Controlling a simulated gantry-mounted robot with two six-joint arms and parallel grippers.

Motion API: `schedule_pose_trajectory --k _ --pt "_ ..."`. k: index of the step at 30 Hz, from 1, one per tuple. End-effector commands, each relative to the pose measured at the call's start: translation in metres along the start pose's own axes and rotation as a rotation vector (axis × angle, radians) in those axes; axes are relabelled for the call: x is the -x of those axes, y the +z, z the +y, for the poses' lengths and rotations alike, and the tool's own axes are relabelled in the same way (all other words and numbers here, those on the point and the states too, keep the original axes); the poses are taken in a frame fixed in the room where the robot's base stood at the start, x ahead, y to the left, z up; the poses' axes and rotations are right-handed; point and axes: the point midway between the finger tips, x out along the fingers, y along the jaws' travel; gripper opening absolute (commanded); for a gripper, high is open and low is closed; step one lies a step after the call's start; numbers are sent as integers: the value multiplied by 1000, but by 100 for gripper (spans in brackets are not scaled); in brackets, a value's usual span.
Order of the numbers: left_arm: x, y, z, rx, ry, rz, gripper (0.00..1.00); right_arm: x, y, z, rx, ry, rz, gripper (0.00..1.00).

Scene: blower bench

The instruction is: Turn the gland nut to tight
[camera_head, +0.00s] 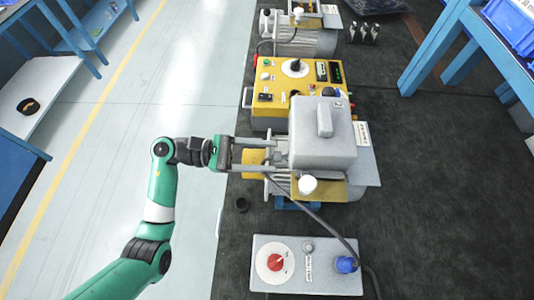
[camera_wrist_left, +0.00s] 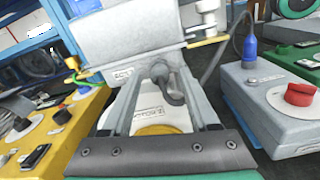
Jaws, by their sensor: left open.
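The grey blower unit (camera_head: 322,135) stands on the dark bench and its housing also fills the top of the left wrist view (camera_wrist_left: 130,45). A dark grey rounded fitting with a bent end, which looks like the gland nut (camera_wrist_left: 173,92), shows low on the unit's near side. In the head view it is hidden. My left gripper (camera_head: 284,157) reaches in from the left at the unit's side, fingers pointing right. In the left wrist view my gripper's open fingers (camera_wrist_left: 160,76) lie on either side of the fitting. Contact cannot be told. My right gripper is not in view.
A yellow control box (camera_head: 275,108) stands behind the unit. A grey box (camera_head: 325,278) with a red knob (camera_head: 274,261) and blue plug (camera_head: 346,264) stands in front. A dark cable (camera_head: 335,236) runs between. A white knob (camera_head: 308,184) stands at the unit's front. The bench's right side is clear.

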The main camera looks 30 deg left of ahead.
Motion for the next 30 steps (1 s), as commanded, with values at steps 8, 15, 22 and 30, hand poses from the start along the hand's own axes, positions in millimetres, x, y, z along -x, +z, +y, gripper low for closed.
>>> schedule_pose_trajectory --k 8,15,22,30 --pt "-6 0 0 -1 1 0 60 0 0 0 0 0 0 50" --pt "-6 0 0 -1 1 0 26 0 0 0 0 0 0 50" --pt "-6 0 0 -1 1 0 0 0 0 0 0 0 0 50" --pt "-6 -5 -1 -55 1 0 0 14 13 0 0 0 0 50"
